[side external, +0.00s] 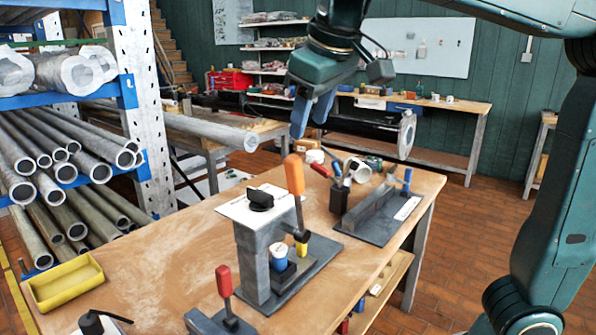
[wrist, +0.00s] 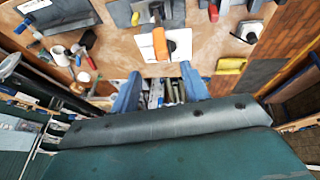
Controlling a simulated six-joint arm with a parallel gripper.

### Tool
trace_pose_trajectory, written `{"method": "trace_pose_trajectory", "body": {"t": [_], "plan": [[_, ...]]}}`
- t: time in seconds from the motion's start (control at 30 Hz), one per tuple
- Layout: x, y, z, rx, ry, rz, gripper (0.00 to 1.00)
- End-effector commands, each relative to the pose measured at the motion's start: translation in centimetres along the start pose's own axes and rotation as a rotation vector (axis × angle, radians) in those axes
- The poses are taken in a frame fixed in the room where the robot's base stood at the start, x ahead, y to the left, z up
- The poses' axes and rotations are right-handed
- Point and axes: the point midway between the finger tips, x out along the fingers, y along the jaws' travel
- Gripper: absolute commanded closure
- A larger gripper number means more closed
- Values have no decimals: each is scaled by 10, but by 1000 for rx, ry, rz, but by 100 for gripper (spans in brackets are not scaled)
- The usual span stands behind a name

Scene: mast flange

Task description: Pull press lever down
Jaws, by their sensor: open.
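The press (side external: 255,245) is a grey column on a dark base plate, standing on the wooden workbench, with a white top plate and a black knob. Its lever has an orange handle (side external: 294,175) that points upward beside the top plate. In the wrist view the orange handle (wrist: 160,44) shows just beyond and between the fingertips. My gripper (side external: 308,128) has blue fingers pointing down and hangs above the handle, apart from it. The fingers (wrist: 160,72) are spread open with nothing between them. The lever's lower end is partly hidden behind the press parts in the side view.
A red-handled lever (side external: 224,282) stands at the bench's front, with a yellow tray (side external: 65,283) to its left. A dark fixture plate (side external: 378,220) and a tool holder (side external: 339,194) are right of the press. A pipe rack (side external: 140,100) stands at left.

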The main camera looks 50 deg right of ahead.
Motion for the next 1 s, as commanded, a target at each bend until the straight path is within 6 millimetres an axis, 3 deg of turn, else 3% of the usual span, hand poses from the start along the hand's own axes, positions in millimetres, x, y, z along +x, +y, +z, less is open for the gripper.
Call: {"method": "trace_pose_trajectory", "body": {"t": [0.47, 1.0], "plan": [[4, 0, -1, 1, 0, 2, 55], [32, 0, 0, 2, -2, 3, 55]]}}
